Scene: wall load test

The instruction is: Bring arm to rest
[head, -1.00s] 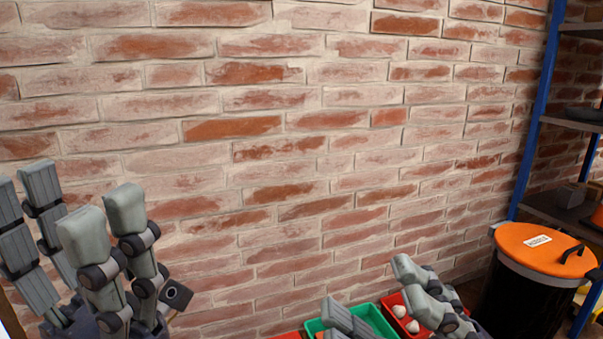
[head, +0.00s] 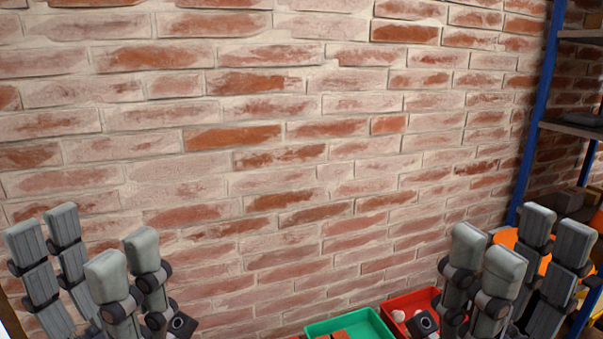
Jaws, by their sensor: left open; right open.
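My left gripper (head: 92,260) is at the lower left in the head view. It is open and empty, fingers pointing up, in front of the brick wall (head: 270,135). My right gripper (head: 512,255) is at the lower right, also open and empty with its fingers up. It covers most of the orange-lidded bin (head: 505,238) behind it. The lower parts of both arms are cut off by the picture's bottom edge.
A green tray (head: 378,322) with orange-red pieces and a red tray (head: 428,297) with pale lumps stand low at the wall, partly cut off or covered. A blue-post shelf (head: 537,110) stands at the right. The space between my grippers is clear.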

